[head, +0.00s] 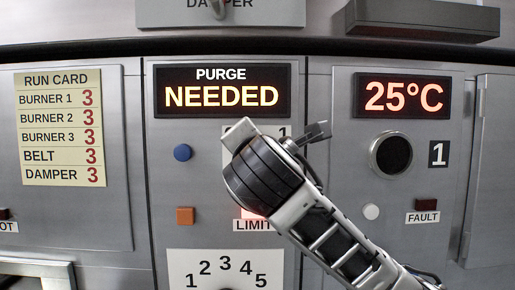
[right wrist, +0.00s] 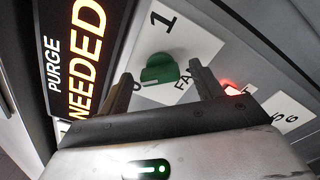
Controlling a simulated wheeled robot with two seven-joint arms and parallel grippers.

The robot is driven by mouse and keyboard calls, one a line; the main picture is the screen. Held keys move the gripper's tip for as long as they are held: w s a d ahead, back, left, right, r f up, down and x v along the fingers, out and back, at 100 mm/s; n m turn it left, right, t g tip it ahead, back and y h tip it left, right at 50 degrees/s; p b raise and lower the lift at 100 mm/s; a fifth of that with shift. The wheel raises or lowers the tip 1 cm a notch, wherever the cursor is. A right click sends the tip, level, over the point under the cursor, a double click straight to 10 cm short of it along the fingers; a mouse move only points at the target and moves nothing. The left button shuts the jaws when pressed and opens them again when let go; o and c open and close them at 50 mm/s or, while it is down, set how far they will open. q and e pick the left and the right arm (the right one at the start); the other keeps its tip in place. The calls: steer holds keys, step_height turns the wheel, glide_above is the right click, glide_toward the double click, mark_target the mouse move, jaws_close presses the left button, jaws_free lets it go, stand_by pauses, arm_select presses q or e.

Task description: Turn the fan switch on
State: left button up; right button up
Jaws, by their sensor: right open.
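The green fan switch knob (right wrist: 160,69) shows in the right wrist view on a white plate (right wrist: 196,48) marked 0, 1 and a partly hidden label starting "FA". The 1 is above the knob and the 0 is at its lower left, partly behind a finger. I cannot tell which mark the knob points to. My right gripper (right wrist: 163,88) is open, with one finger on each side of the knob; I cannot tell whether they touch it. In the head view my right gripper (head: 279,133) hides the knob, and the plate's "1" shows beside it. My left gripper is not in view.
A display (head: 222,91) reads "PURGE NEEDED". Another display (head: 402,96) reads 25°C. A blue button (head: 182,153) and an orange square button (head: 185,216) are left of the gripper. A red glow shows at the LIMIT label (head: 252,226). A numbered dial plate (head: 226,262) is below.

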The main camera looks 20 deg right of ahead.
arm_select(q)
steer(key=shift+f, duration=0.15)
arm_select(e)
steer(key=c, duration=1)
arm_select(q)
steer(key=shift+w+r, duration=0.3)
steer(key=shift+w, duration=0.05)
arm_select(e)
steer(key=shift+m, duration=0.3)
steer(key=shift+f+m, duration=0.2)
steer(key=shift+m, duration=7.4)
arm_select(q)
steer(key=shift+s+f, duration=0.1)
